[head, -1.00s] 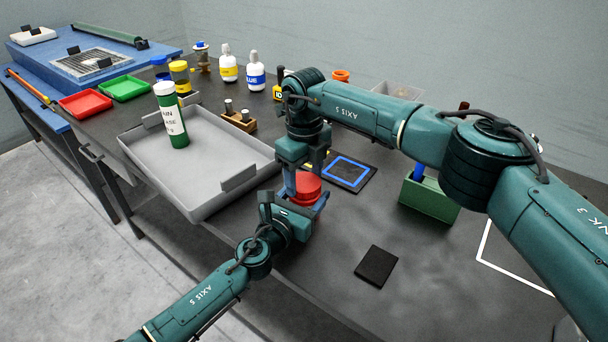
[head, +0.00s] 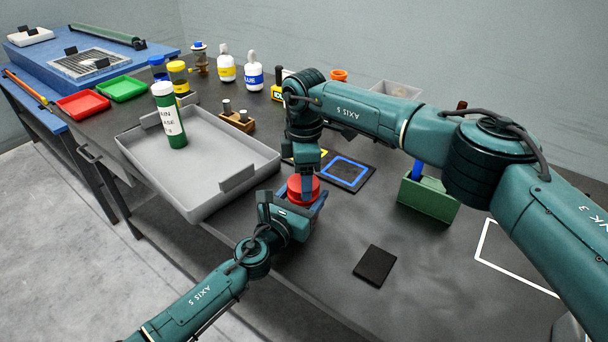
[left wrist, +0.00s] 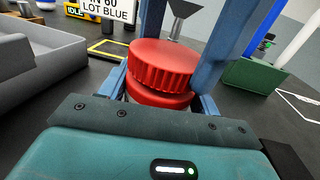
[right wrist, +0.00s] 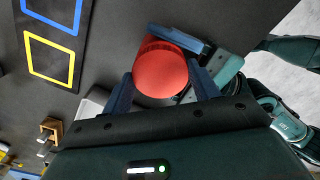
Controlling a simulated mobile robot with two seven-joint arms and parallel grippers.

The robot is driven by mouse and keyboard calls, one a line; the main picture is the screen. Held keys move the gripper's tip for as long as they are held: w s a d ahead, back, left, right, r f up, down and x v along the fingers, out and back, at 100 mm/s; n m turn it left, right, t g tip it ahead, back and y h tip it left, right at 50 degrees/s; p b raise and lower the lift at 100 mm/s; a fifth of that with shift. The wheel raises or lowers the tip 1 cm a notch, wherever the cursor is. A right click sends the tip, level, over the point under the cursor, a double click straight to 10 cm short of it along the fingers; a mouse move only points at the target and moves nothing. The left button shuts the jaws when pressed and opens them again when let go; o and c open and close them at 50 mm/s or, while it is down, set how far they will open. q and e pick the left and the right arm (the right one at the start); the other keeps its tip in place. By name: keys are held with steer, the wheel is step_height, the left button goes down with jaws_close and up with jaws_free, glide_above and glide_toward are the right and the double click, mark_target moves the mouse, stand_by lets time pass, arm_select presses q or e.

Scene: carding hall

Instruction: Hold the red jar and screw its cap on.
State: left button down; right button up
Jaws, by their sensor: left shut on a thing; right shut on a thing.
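The red jar (left wrist: 160,98) stands upright between the fingers of my left gripper (left wrist: 158,100), which is shut on it. The ribbed red cap (left wrist: 165,66) sits on top of the jar, looking level; I cannot tell how far it is threaded. My right gripper (right wrist: 163,85) comes from above with its blue fingers shut on the cap, also seen in the right wrist view (right wrist: 160,68). In the head view the cap (head: 302,188) shows under the right gripper, and the left gripper hides most of the jar.
A grey tray (head: 200,204) with a green white-labelled bottle (head: 169,115) lies to the left. A blue-outlined mat (head: 346,172) is close behind the jar. A green box (head: 428,200) stands to the right and a black pad (head: 375,265) lies in front. The table between them is clear.

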steer(key=m, duration=0.7)
steer(key=o, duration=0.9)
steer(key=shift+o, duration=0.2)
steer(key=shift+r, duration=0.1)
steer(key=shift+r, duration=2.15)
steer(key=shift+c, duration=0.3)
